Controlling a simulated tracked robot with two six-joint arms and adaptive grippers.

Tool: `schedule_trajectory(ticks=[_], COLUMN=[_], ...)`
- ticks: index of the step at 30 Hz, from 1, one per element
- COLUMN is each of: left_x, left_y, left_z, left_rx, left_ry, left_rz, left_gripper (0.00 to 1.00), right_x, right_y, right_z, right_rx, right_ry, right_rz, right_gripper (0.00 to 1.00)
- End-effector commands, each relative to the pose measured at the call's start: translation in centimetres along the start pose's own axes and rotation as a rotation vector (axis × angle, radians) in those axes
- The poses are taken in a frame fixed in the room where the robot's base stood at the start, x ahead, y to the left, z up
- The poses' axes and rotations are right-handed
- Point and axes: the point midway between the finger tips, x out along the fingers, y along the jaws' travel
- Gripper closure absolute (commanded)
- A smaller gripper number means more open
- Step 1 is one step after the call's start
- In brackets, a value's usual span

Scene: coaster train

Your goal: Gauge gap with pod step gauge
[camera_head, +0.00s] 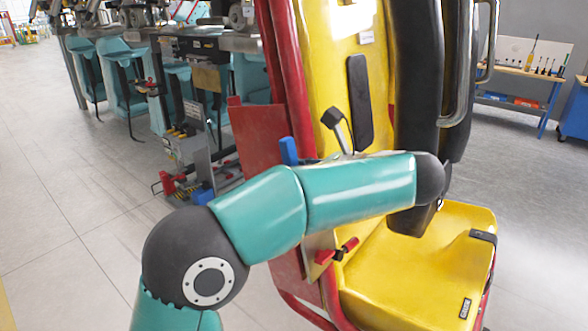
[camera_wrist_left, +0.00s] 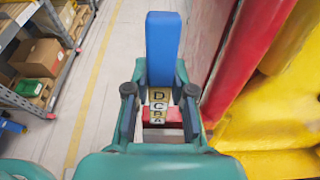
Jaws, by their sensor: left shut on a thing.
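In the left wrist view, my left gripper (camera_wrist_left: 160,91) is shut on the step gauge, a bar with a blue handle (camera_wrist_left: 163,48) and a stepped pale section lettered D, C, B, A (camera_wrist_left: 158,106). In the head view, the gauge's blue end (camera_head: 289,151) pokes up above my teal arm, which hides the gripper and the rest of the gauge. The pod has a yellow seat (camera_head: 400,270) and backrest with a black restraint (camera_head: 418,75). Its red frame is beside the gauge in both views. Whether the gauge touches the pod cannot be told. My right gripper is not in view.
A red-tipped lever (camera_head: 336,252) sits just below my arm, near the seat. A dark lever (camera_head: 337,128) stands above it by the backrest. Other teal pods (camera_head: 125,65) stand at the back left. A tool bench (camera_head: 520,75) is at the right. Floor at left is clear.

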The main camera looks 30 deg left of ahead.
Motion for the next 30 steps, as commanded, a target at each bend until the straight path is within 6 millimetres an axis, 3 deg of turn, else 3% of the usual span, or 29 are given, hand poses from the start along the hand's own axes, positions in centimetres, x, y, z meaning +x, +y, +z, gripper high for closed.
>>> schedule_trajectory(ticks=[30], left_x=[0.1], left_y=[0.0], left_z=[-2.0], left_rx=[0.0], left_ry=[-0.001], left_rz=[0.0], left_gripper=[1.0], right_x=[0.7], right_y=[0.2], right_z=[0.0], right_rx=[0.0], right_ry=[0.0], right_rz=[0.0], right_gripper=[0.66])
